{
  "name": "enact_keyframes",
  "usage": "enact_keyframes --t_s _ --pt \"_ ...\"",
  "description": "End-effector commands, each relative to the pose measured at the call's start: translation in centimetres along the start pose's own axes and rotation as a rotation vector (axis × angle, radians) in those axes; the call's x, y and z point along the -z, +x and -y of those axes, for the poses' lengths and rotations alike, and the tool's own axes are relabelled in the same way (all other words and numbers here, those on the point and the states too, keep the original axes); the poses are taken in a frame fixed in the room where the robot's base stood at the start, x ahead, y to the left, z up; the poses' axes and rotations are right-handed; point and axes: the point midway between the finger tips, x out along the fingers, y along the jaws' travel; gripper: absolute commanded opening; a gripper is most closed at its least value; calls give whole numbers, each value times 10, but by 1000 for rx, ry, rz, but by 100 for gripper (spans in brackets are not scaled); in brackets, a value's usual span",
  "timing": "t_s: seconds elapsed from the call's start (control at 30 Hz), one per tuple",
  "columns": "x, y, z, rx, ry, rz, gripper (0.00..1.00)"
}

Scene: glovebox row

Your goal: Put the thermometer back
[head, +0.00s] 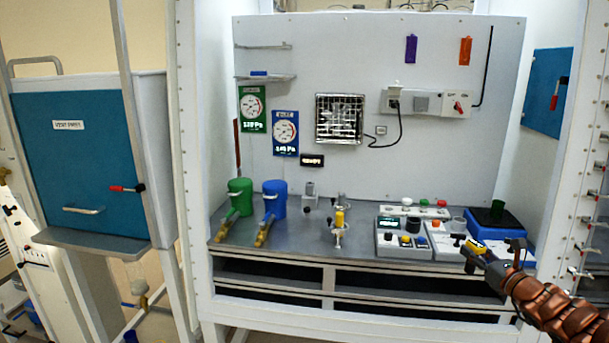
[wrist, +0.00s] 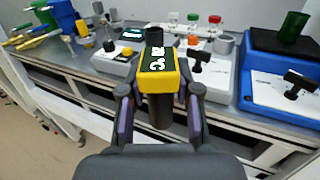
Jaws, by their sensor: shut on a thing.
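The thermometer (wrist: 157,77) is yellow, with a dark °C display and a black shaft below. My gripper (wrist: 160,110) is shut on it, with one finger on each side, and holds it in front of the bench's front edge. In the head view the thermometer (head: 474,246) shows small and yellow at the tip of my gripper (head: 482,257), in front of the grey instruments at the bench's right. The place where the thermometer belongs cannot be made out for sure.
Grey instruments (head: 403,246) with knobs stand at the right of the bench (head: 310,252). Green (head: 240,192) and blue (head: 274,198) devices stand left. The bench's middle has bare room.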

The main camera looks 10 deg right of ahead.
Motion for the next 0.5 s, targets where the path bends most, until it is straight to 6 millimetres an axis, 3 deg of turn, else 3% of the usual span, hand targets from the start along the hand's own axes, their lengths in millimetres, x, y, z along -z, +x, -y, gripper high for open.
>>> enact_keyframes --t_s 0.2,0.5 --pt "25 43 -90 -208 2 -2 0" --pt "58 72 -227 -514 2 -4 0"
